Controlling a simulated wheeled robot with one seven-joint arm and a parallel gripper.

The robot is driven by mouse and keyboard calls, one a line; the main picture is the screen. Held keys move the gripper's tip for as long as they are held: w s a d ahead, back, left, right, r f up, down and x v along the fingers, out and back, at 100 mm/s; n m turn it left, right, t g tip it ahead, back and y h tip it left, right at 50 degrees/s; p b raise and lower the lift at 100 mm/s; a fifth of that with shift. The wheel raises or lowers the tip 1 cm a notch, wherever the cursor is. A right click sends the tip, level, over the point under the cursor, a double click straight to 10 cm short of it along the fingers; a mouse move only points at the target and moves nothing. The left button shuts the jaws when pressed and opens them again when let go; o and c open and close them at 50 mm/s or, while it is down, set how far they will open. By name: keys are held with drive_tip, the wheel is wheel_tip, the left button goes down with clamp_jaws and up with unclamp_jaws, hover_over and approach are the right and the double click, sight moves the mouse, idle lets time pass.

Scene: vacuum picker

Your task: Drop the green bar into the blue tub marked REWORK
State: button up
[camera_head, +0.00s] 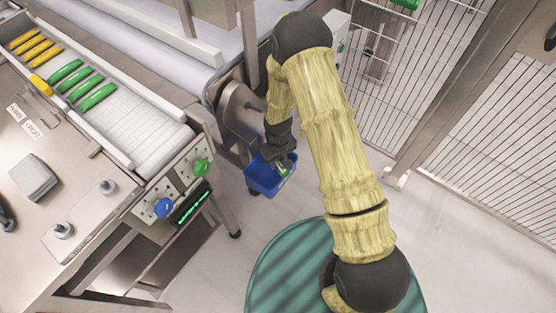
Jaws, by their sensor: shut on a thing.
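The blue tub (258,184) stands low beside the conveyor, near the middle of the view. No REWORK mark can be read on it from here. My gripper (280,166) points down over the tub, shut on a green bar (285,173). Only a small part of the bar shows, against the inside of the tub. I cannot tell whether the bar is above the rim or inside, or whether it touches the tub. My gripper hides part of the tub's back edge.
Several green bars (88,83) and yellow bars (36,51) lie on the conveyor (140,125) at left. Its control panel (178,185) is close to the tub's left. A wire mesh fence (480,130) closes the right side. Pale floor (225,250) is clear in front.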

sight(278, 163)
drive_tip(key=shift+f, duration=0.3)
drive_tip(key=shift+f+b, duration=0.25)
drive_tip(key=shift+b, duration=0.1)
drive_tip(key=o, duration=1)
drive_tip(key=shift+c, duration=0.2)
wheel_tip(278, 163, up, 13)
drive_tip(key=p, duration=0.2)
drive_tip(key=shift+p, duration=0.3)
drive_tip(key=shift+r, duration=0.1)
